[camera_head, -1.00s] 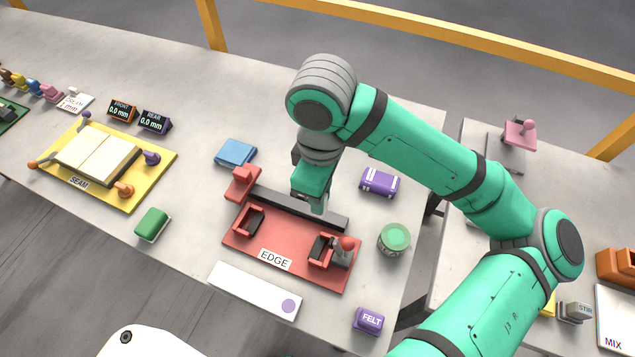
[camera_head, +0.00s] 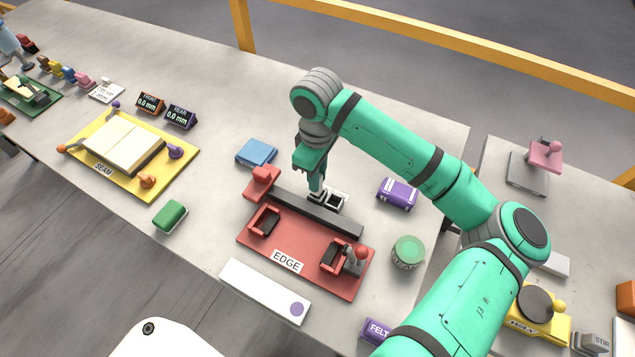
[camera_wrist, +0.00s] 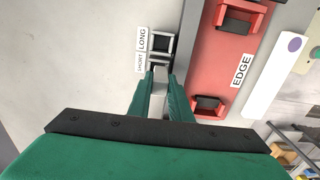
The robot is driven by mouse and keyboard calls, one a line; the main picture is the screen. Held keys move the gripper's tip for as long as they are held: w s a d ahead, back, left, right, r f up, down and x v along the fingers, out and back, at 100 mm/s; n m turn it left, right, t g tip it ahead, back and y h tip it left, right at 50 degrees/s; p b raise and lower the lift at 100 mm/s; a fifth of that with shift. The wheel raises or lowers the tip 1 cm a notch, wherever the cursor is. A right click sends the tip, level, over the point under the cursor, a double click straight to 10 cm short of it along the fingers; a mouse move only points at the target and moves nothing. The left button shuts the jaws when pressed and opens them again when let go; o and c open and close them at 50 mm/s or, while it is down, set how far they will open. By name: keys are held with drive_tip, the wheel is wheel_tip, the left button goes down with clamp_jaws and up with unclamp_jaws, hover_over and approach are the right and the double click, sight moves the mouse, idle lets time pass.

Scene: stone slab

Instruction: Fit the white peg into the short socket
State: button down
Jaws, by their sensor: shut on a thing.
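My gripper (camera_head: 317,192) points down behind the dark bar of the red EDGE board, at a small socket block. In the wrist view my gripper (camera_wrist: 163,76) is shut on the pale white peg (camera_wrist: 158,88), of which only a part shows between the fingers. The long socket (camera_wrist: 160,45) is a pale square frame with a dark opening, just beyond the fingertips. It also shows in the head view (camera_head: 338,200), right of the gripper. The short socket, beside its SHORT label (camera_wrist: 140,63), is mostly hidden by the fingertips. I cannot tell whether the peg is inside it.
The red EDGE board (camera_head: 290,245) and its dark bar (camera_head: 335,217) lie in front of the gripper. A purple block (camera_head: 397,194) and a green-lidded jar (camera_head: 408,252) stand to the right. A blue block (camera_head: 256,153) lies at left. The slab behind is clear.

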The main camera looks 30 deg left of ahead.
drive_tip(key=shift+w+f, duration=0.15)
drive_tip(key=shift+f, duration=0.8)
drive_tip(key=shift+w+f, duration=0.15)
drive_tip(key=shift+f, duration=0.75)
drive_tip(key=shift+a, duration=0.15)
drive_tip(key=c, duration=1.6)
unclamp_jaws()
drive_tip(key=shift+s+a, duration=0.15)
drive_tip(key=shift+d+r, duration=0.1)
drive_tip(key=shift+d, duration=0.15)
wheel_tip(320, 180, up, 11)
drive_tip(key=shift+a+r, duration=0.15)
drive_tip(key=shift+r, duration=0.35)
